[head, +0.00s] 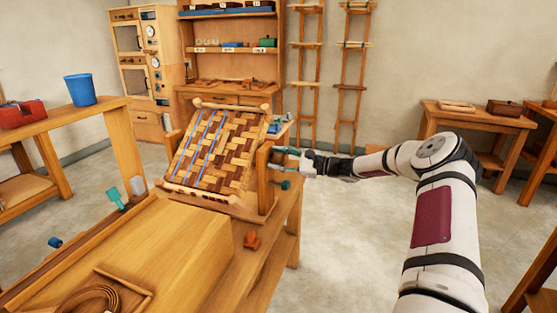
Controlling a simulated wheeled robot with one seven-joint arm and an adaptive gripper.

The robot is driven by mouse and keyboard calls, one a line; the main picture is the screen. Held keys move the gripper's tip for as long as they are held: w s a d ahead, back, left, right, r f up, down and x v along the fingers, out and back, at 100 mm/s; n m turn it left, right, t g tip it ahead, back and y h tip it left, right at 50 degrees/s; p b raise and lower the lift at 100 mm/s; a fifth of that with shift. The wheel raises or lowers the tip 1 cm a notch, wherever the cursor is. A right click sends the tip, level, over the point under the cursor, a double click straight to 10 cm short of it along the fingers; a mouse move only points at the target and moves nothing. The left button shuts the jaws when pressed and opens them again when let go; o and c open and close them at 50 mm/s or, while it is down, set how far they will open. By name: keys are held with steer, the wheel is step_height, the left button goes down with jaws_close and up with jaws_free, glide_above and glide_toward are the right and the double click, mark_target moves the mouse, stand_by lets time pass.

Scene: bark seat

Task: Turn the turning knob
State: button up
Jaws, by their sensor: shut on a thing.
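A wooden stand on the bench holds a tilted woven bark seat (215,150) with blue strips across its left part. My gripper (286,158) reaches in from the right at the stand's right side. It is shut on the turning knob (276,157), a small dark teal part on that side, mostly hidden by the fingers. A second dark green knob-like part (286,185) sticks out just below, apart from the fingers. The exact grip is too small to see clearly.
The wooden bench (150,240) fills the lower left, with a coiled strip (88,298) in a tray and a small orange-brown block (252,240). A blue bucket (80,90) stands on a side table.

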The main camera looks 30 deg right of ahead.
steer(key=n, duration=0.7)
steer(key=shift+a+f+b, duration=0.1)
steer(key=shift+f+b, duration=0.1)
steer(key=shift+b, duration=0.15)
steer(key=n, duration=0.4)
steer(key=shift+f+b, duration=0.1)
steer(key=shift+b, duration=0.2)
steer(key=shift+c, duration=0.2)
steer(key=n, duration=0.3)
steer(key=shift+f+n+b, duration=0.1)
steer(key=shift+n+b, duration=0.2)
steer(key=shift+b, duration=0.1)
steer(key=n+b, duration=0.1)
steer(key=n, duration=0.2)
steer(key=shift+f+n, duration=0.1)
steer(key=shift+n, duration=0.2)
steer(key=n+b, duration=0.2)
steer(key=n, duration=0.1)
steer(key=shift+f+n, duration=0.1)
steer(key=shift+n, duration=0.2)
steer(key=n+b, duration=0.2)
steer(key=n, duration=0.1)
steer(key=shift+w+d+f+b, duration=0.1)
steer(key=shift+d+b, duration=0.1)
steer(key=shift+b, duration=0.1)
steer(key=shift+n+b, duration=1.25)
steer(key=shift+n, duration=0.35)
